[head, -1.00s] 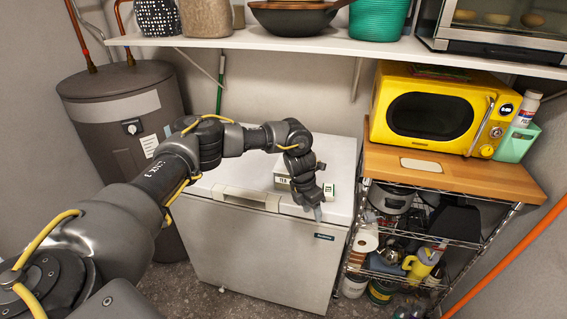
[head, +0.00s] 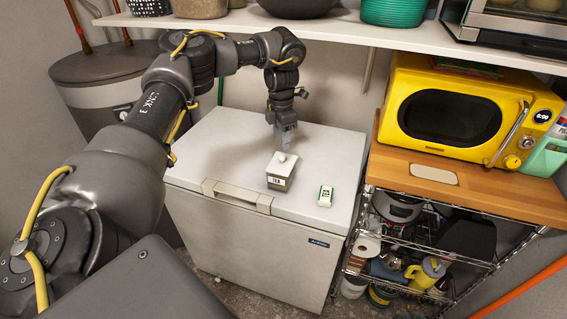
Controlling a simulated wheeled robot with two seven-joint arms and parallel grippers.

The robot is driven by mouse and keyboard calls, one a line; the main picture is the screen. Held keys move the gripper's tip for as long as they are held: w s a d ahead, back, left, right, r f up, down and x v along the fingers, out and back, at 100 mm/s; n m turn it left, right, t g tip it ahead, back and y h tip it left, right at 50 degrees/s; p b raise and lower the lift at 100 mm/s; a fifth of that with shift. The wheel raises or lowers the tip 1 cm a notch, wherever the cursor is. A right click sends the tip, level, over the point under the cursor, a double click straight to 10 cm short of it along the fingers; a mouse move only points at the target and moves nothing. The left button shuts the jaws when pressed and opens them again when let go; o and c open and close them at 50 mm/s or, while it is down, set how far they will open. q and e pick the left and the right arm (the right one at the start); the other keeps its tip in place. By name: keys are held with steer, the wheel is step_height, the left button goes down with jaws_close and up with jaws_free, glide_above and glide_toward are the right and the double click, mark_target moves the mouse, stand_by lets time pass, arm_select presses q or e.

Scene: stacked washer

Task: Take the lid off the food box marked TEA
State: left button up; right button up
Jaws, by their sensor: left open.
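The food box (head: 279,180) is a small whitish box with a dark-lettered label on its front, too small to read surely. It stands upright on the white chest freezer (head: 225,150). Its pale lid (head: 283,164) is on, with a round knob on top. My left gripper (head: 286,140) points down above and behind the box, apart from it, open and empty. My right gripper is not in view.
A shelf (head: 330,32) runs along the wall behind. A yellow microwave (head: 455,115) sits on a wooden-topped rack at right. The freezer top left of the box is clear.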

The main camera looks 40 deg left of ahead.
mark_target(282, 157)
arm_select(q)
steer(key=f, duration=0.3)
steer(key=shift+w+a, duration=0.25)
steer(key=shift+w, duration=0.1)
steer(key=shift+w+d+f, duration=0.1)
steer(key=shift+f, duration=0.15)
steer(key=shift+d+p, duration=0.1)
steer(key=shift+p, duration=0.2)
steer(key=f, duration=0.1)
steer(key=f+p, duration=0.1)
steer(key=f, duration=0.1)
steer(key=f+p, duration=0.1)
steer(key=f, duration=0.1)
steer(key=shift+a, duration=0.3)
steer(key=shift+d, duration=0.15)
steer(key=shift+c, duration=0.5)
jaws_close()
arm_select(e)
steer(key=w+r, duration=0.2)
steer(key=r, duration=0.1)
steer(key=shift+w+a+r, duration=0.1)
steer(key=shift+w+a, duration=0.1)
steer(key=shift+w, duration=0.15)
